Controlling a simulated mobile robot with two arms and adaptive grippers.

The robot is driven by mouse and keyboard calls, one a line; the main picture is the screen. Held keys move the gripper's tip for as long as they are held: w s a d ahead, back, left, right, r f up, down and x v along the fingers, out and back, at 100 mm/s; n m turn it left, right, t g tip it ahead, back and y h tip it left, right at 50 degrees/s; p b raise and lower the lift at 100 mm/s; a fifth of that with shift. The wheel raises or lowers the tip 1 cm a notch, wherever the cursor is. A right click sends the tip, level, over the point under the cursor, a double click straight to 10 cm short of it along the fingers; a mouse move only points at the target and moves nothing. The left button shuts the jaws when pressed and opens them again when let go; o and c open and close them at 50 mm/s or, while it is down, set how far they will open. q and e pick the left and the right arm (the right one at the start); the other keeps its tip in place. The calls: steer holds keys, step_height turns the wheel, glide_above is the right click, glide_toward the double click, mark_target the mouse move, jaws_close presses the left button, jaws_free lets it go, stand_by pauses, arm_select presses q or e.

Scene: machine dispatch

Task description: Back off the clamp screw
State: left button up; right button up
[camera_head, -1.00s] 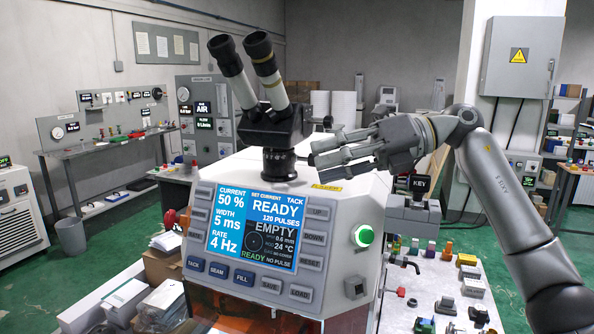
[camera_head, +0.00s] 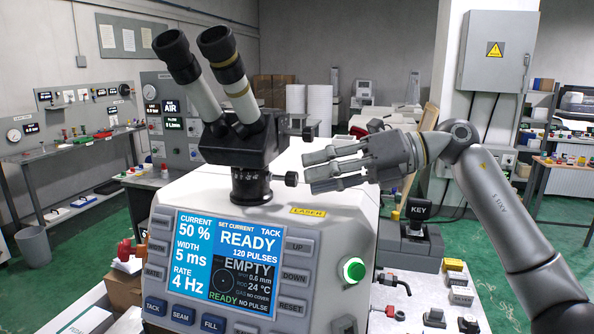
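The laser welding machine (camera_head: 275,208) fills the lower middle, with binoculars on top and a lit screen (camera_head: 227,258) reading READY and EMPTY. No part can be clearly made out as the clamp screw. A small black knob (camera_head: 291,179) sticks out of the binocular column; I cannot tell what it does. My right gripper (camera_head: 308,172) hangs in the air right of the binoculars, above the machine top in the picture, its fingers pointing left. Nothing shows in it; the slanted view hides whether its fingers are apart. My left gripper is out of view.
A black KEY block (camera_head: 419,208) stands right of the machine, by a white bench (camera_head: 388,322) with several small parts. A green-lit button (camera_head: 352,270) is on the machine's side. Benches line the left wall.

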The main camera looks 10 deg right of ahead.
mark_target(297, 179)
steer(key=x, duration=0.3)
steer(key=shift+w+p, duration=0.25)
steer(key=shift+p, duration=0.15)
steer(key=shift+w+a+f, duration=0.15)
steer(key=shift+a+f, duration=0.15)
steer(key=shift+a, duration=0.35)
steer(key=shift+c, duration=0.2)
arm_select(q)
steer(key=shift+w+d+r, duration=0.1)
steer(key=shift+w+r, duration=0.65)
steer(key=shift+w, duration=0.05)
arm_select(e)
jaws_close()
